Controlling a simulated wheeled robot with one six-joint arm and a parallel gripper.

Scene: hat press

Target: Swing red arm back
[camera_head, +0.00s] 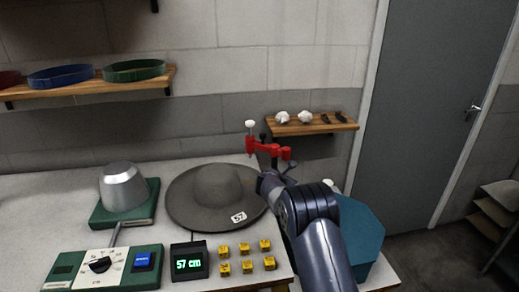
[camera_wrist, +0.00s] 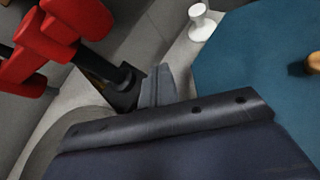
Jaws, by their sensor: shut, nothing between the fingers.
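The red arm (camera_head: 266,150) stands out level above the back right of the bench, with a white knob (camera_head: 250,125) at its left end. In the wrist view the red arm (camera_wrist: 62,32) fills the upper left, close to my gripper. A dark post (camera_wrist: 120,88) is below it. My gripper (camera_wrist: 158,82) is shut and empty, beside the post and apart from the red arm as far as I can tell. In the head view my gripper (camera_head: 268,182) is partly hidden by my wrist, just below the red arm and right of the grey hat (camera_head: 215,193).
A teal block (camera_head: 360,235) stands right of my arm. A white spool-like piece (camera_wrist: 201,22) is near it. The metal form (camera_head: 122,188), dial panel (camera_head: 100,266), display (camera_head: 189,260) and yellow weights (camera_head: 243,248) occupy the left and front. A small wooden shelf (camera_head: 310,126) hangs behind.

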